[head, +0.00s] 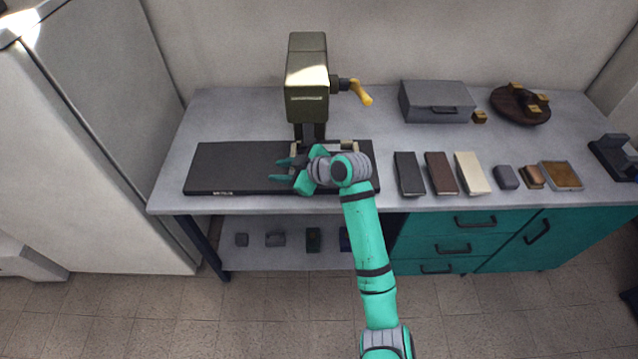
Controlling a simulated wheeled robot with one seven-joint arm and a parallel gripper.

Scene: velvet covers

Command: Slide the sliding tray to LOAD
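A long dark base (235,165) lies on the bench under an olive press (307,75) with a yellow crank handle (361,92) on its right. A small pale marking (223,193) is on the base's front edge at the left; it is too small to read. A pale-edged piece that looks like the sliding tray (350,146) shows behind my wrist, at the right part of the base. My wrist hides most of it. My gripper (274,170) is over the middle of the base, pointing left, with its fingers apart and nothing seen between them.
Right of the base stand dark, brown and cream book-like covers (440,173), then small blocks and a shallow tan tray (561,175). A grey case (436,101) and a round wooden stand (519,106) are behind. The base's left part is clear.

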